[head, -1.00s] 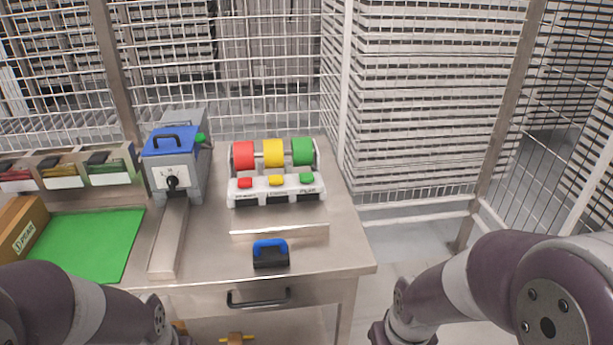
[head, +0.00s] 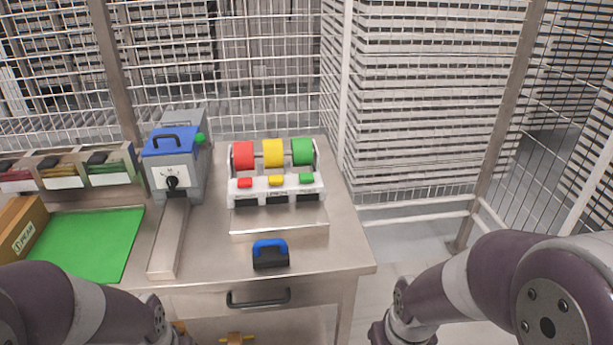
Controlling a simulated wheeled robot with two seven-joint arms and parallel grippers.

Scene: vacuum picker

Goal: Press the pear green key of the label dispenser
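The label dispenser (head: 233,190) stands on the steel table, a white unit with red, yellow and green label rolls above. Its front carries a red key (head: 245,183), a yellow key (head: 277,180) and a green key (head: 306,178). The green key is the rightmost, below the green roll (head: 303,152). Small print under the keys is too small to read surely. Nothing touches the keys. My arms show at the lower left and lower right, but both grippers are outside the view.
The steel table (head: 335,250) also holds a blue-lidded grey machine (head: 163,178) with a chute, a blue-black handled block (head: 270,254), a green mat (head: 90,240), a cardboard box (head: 22,228) and label bins (head: 108,168). Mesh fencing stands behind. The table right of the dispenser is clear.

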